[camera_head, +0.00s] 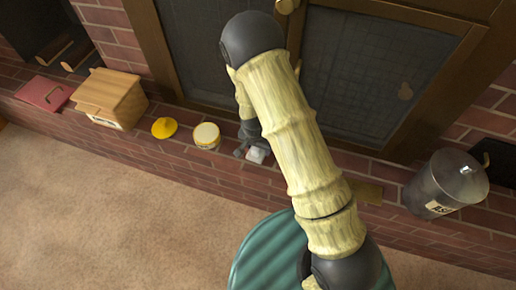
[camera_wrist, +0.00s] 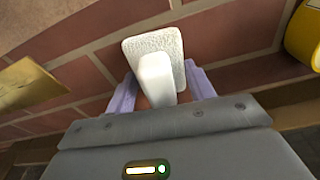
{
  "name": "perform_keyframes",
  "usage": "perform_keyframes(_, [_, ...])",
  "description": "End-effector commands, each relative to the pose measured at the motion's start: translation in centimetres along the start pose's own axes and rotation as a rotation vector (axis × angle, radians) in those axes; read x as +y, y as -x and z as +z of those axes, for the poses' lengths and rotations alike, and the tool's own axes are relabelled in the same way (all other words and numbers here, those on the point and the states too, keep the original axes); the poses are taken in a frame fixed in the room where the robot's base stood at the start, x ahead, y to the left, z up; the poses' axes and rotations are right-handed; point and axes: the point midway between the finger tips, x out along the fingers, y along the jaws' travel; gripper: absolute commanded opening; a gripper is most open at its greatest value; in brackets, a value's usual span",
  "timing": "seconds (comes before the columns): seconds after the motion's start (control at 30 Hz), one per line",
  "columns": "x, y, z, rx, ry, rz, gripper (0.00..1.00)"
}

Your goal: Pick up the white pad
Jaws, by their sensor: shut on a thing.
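The white pad (camera_wrist: 154,45) shows in the wrist view as a flat, textured white square with a smooth white block-like part (camera_wrist: 155,80) on its near side. My gripper (camera_wrist: 160,90) is shut on it, with one pale purple finger on each side. In the head view the pad (camera_head: 256,154) is a small white patch at my gripper (camera_head: 248,150), just above or on the brick ledge. My arm hides part of the area to its right. I cannot tell whether the pad touches the bricks.
On the brick ledge (camera_head: 330,155), left of my gripper, stand a white-and-yellow tub (camera_head: 206,136), a yellow lid-like item (camera_head: 164,128), a wooden box (camera_head: 112,97) and a red flat item (camera_head: 45,93). A metal ash can (camera_head: 445,184) stands at the right. The dark-screened fireplace doors (camera_head: 375,75) rise behind.

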Motion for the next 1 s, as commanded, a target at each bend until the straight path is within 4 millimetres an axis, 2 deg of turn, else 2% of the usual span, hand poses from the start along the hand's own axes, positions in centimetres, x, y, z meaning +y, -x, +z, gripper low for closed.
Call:
perform_keyframes(0.27, [0.1,1.2,0.2,0.0,0.0,0.0,0.3])
perform_keyframes(0.63, [0.0,8.0,-0.8,0.002,0.0,-0.002,0.3])
perform_keyframes(0.7, [0.2,7.5,1.1,-0.003,0.005,0.002,0.3])
perform_keyframes(0.87, [0.6,8.1,4.6,-0.004,0.005,0.003,0.3])
perform_keyframes(1.0, [1.0,8.7,8.2,-0.003,0.007,0.003,0.3])
